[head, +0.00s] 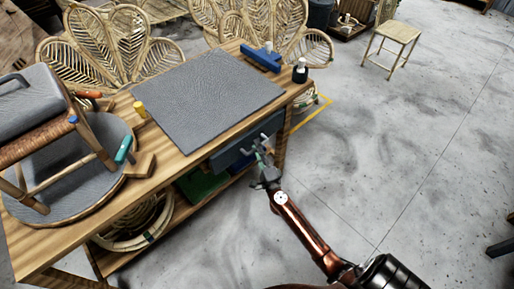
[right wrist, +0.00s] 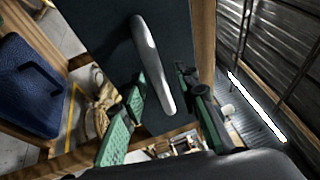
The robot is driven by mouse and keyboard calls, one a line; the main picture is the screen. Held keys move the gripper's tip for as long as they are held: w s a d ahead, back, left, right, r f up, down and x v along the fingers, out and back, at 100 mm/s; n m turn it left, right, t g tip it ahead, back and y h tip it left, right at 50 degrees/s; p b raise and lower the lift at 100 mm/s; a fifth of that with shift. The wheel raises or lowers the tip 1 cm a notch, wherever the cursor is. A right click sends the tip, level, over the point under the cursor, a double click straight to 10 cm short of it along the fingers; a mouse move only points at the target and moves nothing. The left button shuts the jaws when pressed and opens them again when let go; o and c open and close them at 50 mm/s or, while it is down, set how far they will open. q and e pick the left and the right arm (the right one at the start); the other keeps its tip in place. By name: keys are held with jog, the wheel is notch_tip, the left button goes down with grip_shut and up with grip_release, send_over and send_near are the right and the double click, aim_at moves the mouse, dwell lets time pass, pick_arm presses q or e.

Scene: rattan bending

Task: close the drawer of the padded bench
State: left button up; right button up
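The padded bench has a wooden top with a grey pad (head: 205,95). Its dark blue-grey drawer (head: 232,153) is under the front edge; I cannot tell how far it stands out. In the right wrist view the dark drawer front (right wrist: 103,50) carries a pale metal bar handle (right wrist: 152,62). My right gripper (head: 264,168) is at the handle in the head view. In the right wrist view its green-padded fingers (right wrist: 163,115) are apart, with the handle's lower end between them; contact is not clear. My left gripper is not in view.
Rattan coils (head: 140,232) lie on the lower shelf.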

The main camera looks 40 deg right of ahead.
jog(key=shift+w, duration=0.1)
jog(key=shift+c, duration=0.4)
grip_shut()
dwell(0.3)
